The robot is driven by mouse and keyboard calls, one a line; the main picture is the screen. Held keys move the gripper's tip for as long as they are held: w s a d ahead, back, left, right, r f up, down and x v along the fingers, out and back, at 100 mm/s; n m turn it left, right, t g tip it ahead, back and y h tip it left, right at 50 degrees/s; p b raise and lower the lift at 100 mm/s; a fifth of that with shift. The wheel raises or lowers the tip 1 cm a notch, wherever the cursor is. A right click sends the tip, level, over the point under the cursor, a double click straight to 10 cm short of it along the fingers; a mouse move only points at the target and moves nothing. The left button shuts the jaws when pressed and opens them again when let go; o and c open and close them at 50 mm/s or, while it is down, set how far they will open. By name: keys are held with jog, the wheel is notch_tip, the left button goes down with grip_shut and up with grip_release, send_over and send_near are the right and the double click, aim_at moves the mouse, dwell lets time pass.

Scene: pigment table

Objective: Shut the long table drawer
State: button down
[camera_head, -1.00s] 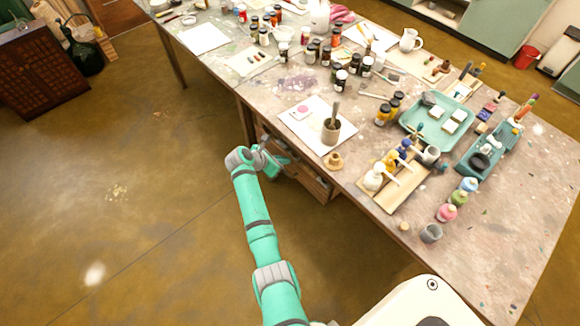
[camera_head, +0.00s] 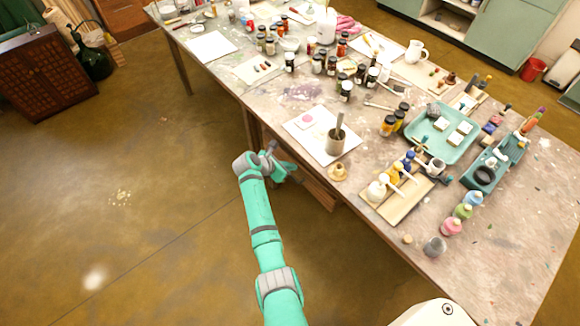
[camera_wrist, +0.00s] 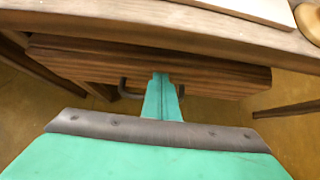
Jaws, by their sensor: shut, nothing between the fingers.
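The long drawer (camera_wrist: 215,75) has a brown wooden front and sits under the table edge in the wrist view. Its dark handle (camera_wrist: 124,90) is partly hidden behind my fingers. The gripper (camera_head: 285,168) also shows in the head view, below the table edge. How far the drawer stands out is unclear.
A table leg (camera_wrist: 290,109) stands right of the drawer.

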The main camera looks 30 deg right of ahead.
jog(key=a+f+v, duration=0.2)
jog(key=v, duration=1)
jog(key=shift+s+r, duration=0.2)
jog(key=shift+s, duration=0.1)
jog(key=shift+a, duration=0.15)
